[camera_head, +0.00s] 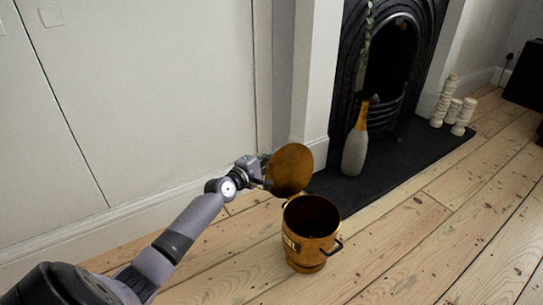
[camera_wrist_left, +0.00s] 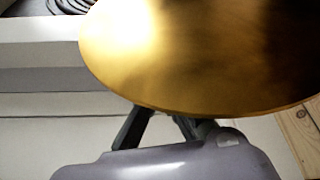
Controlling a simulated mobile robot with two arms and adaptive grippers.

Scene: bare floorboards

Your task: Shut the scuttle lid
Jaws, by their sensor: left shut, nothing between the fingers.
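The brass scuttle (camera_head: 311,232) stands upright on the floorboards, with its dark inside showing. Its round lid (camera_head: 290,170) is open, raised at the back left of the rim. My left gripper (camera_head: 265,180) is at the lid's left edge, on its back side. In the left wrist view the lid (camera_wrist_left: 200,50) fills the upper middle and covers part of the fingers. The left gripper (camera_wrist_left: 165,125) is shut with nothing in it. Whether the fingers touch the lid I cannot tell. My right gripper is not in view.
A black fireplace (camera_head: 390,70) with a dark hearth slab (camera_head: 400,160) lies behind. A white wall (camera_head: 150,100) runs behind my left arm. Floor to the right of the scuttle is clear.

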